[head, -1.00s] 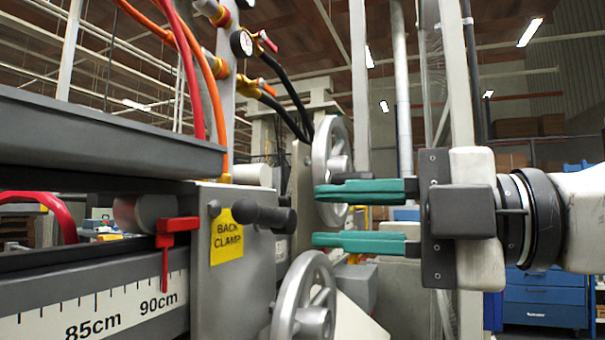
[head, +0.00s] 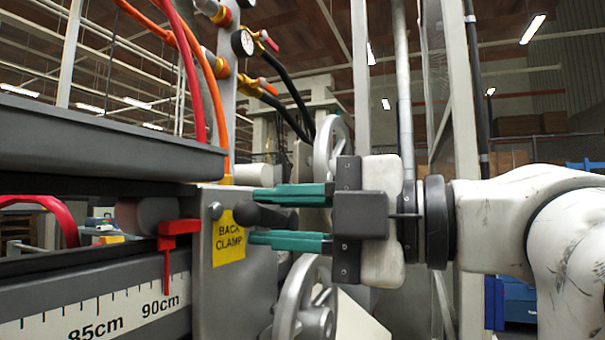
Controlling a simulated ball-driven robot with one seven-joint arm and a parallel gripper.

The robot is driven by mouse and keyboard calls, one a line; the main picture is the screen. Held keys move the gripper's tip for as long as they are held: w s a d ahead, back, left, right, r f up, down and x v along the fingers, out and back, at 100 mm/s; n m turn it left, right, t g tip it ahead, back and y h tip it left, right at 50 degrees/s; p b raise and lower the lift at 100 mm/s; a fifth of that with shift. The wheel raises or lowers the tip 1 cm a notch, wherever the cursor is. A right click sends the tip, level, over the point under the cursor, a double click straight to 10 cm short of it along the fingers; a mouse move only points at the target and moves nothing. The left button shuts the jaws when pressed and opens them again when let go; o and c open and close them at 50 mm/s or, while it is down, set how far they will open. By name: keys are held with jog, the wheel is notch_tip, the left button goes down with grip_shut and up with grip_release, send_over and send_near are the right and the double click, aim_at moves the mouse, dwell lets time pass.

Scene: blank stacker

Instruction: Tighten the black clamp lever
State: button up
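The black clamp lever (head: 262,216) sticks out from the grey clamp block (head: 207,290), next to a yellow label (head: 229,240) reading "BACK CLAMP". My gripper (head: 252,216) is open, its two green fingers pointing left. In the picture, one finger lies above the lever and one below it, with a gap between them. The lever's right end runs up to the space between the fingers. I cannot tell from this one view whether either finger touches the lever.
Two silver handwheels, one upper (head: 330,145) and one lower (head: 308,305), stand close behind and below my gripper. A red pointer (head: 170,242) sits over the centimetre scale (head: 100,313) at left. Red and orange hoses (head: 207,90) hang above.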

jog(key=shift+a+r, duration=0.15)
jog(key=shift+a, duration=0.05)
jog(key=m+p, duration=0.1)
jog(key=r+m+p, duration=0.1)
jog(key=m+p, duration=0.1)
jog(key=p, duration=0.1)
jog(key=shift+w+d+r, duration=0.1)
jog(key=shift+w+r, duration=0.15)
jog(key=w+d+r+m+p, duration=0.25)
jog(key=w+m+p, duration=0.25)
jog(key=m+p, duration=0.9)
jog(key=v, duration=0.8)
jog(key=shift+s+n, duration=0.3)
jog(key=shift+s, duration=0.1)
dwell(1.0)
